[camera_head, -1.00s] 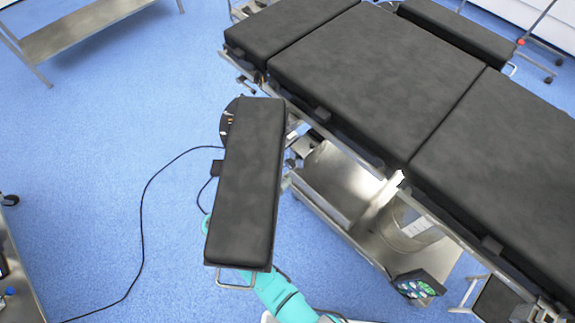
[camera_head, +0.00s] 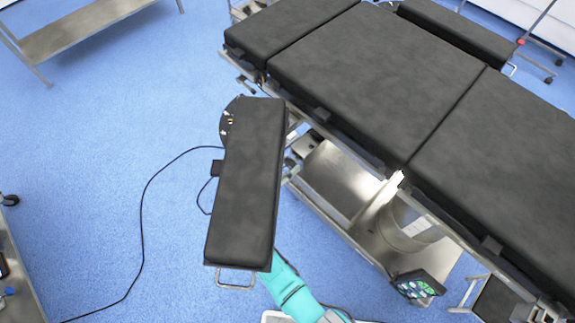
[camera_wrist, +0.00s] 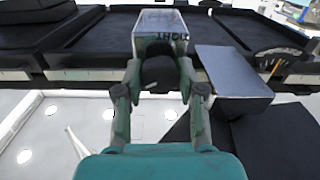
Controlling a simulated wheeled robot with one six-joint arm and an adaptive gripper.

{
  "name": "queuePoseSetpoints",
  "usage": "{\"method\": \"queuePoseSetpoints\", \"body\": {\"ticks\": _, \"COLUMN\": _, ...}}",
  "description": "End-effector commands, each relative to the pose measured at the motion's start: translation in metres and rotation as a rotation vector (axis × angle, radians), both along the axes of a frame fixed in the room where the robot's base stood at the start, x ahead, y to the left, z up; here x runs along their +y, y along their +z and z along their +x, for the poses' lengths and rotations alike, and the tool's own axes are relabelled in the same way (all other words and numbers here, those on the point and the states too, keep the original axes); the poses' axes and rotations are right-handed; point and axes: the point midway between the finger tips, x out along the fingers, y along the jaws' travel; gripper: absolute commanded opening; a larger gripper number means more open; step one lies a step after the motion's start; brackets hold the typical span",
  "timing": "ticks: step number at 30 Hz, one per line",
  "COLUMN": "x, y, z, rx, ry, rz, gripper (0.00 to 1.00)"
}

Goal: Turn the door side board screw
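The black padded side board (camera_head: 245,185) stands out beside the operating table, with a metal loop at its near end. In the wrist view a dark rounded knob (camera_wrist: 160,72), which looks like the screw, sits below a pale block with lettering (camera_wrist: 160,28). My gripper (camera_wrist: 161,66) has its two teal fingers on either side of this knob. Whether they press on it cannot be made out. In the head view my gripper is hidden under the board, and only my teal arm shows at the board's near end.
The operating table (camera_head: 370,75) with black pads is to the right. Its metal base (camera_head: 345,180) and a small control panel (camera_head: 418,286) are below. A black cable (camera_head: 143,220) lies on the blue floor at left. The floor left of the board is mostly clear.

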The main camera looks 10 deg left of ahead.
Motion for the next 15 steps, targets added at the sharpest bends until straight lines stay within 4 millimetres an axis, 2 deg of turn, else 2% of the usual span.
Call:
{"method": "queuePoseSetpoints", "body": {"ticks": 8, "x": 0.0001, "y": 0.0001, "z": 0.0001, "rx": 0.018, "ry": 0.0, "rz": -0.023, "gripper": 0.04}}
{"method": "queuePoseSetpoints", "body": {"ticks": 15, "x": 0.0, "y": 0.0001, "z": 0.0, "rx": 0.094, "ry": 0.0, "rz": -0.121, "gripper": 0.04}}
